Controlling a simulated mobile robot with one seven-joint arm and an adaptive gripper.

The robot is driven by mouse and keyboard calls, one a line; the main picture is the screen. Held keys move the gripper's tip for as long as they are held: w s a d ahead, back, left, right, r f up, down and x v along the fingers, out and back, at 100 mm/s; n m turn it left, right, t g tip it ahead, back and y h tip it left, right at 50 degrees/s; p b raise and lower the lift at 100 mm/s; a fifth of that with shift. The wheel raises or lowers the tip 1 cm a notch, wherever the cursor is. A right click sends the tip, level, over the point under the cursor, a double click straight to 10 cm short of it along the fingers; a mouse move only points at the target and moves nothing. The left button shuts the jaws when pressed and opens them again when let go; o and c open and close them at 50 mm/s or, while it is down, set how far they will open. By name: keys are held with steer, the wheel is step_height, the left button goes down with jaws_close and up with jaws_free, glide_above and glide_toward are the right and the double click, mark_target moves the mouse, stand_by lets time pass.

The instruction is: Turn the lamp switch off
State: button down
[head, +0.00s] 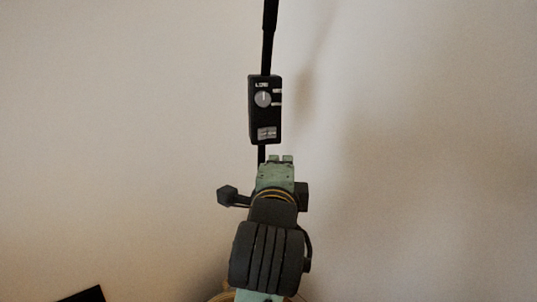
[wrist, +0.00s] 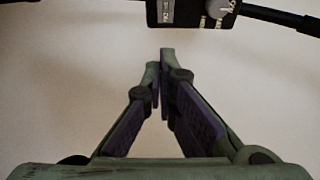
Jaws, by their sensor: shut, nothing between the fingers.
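The lamp switch (head: 265,110) is a small black box on a thin black pole, with a round grey knob (head: 263,99) and pale markings. In the head view it is a little above my gripper (head: 281,159). In the wrist view the switch (wrist: 185,14) is at the top edge, partly cut off, with its knob (wrist: 217,8) at its right side. My gripper (wrist: 160,62) is shut and empty, its fingertips just below the box in that view. A gap shows between fingertips and switch, and I see no contact.
The black pole (head: 268,45) runs up from the switch, and it also shows in the wrist view (wrist: 275,15). A plain pale wall (head: 420,130) fills the background. A dark flat object (head: 84,295) shows at the bottom left. Both sides of the switch look clear.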

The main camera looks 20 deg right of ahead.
stand_by(0.3)
steer(key=p, duration=1.2)
glide_toward(271, 137)
steer(key=d, duration=0.4)
steer(key=w, duration=0.2)
steer(key=w+a, duration=0.1)
steer(key=w, duration=0.1)
steer(key=shift+a+r, duration=0.1)
steer(key=shift+r, duration=0.1)
steer(key=shift+w+a+f, duration=0.1)
steer(key=shift+w+a, duration=0.05)
steer(key=shift+w, duration=0.35)
steer(key=shift+a, duration=0.1)
